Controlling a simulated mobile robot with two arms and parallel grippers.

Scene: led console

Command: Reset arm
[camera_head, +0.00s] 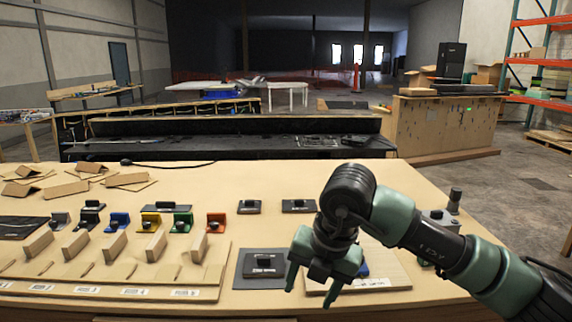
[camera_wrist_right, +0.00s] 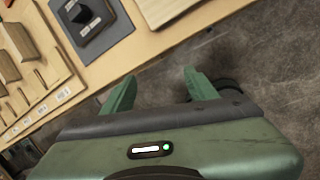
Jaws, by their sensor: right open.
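My right gripper (camera_head: 311,285) is open and empty, reaching in from the right over the front part of the wooden table (camera_head: 330,180). Its fingers point down, near a dark square pad with a black block (camera_head: 263,262) to their left. In the right wrist view my gripper (camera_wrist_right: 160,85) shows two green fingers spread apart with nothing between them, with the table edge and grey floor beyond. The gripper partly hides a light board (camera_head: 385,275) with a blue piece (camera_head: 362,270) on it. My left gripper is not in view.
A wooden rack with upright dividers (camera_head: 115,247) fills the table's left front. Two small black devices (camera_head: 249,206) lie further back. The table's back middle is clear.

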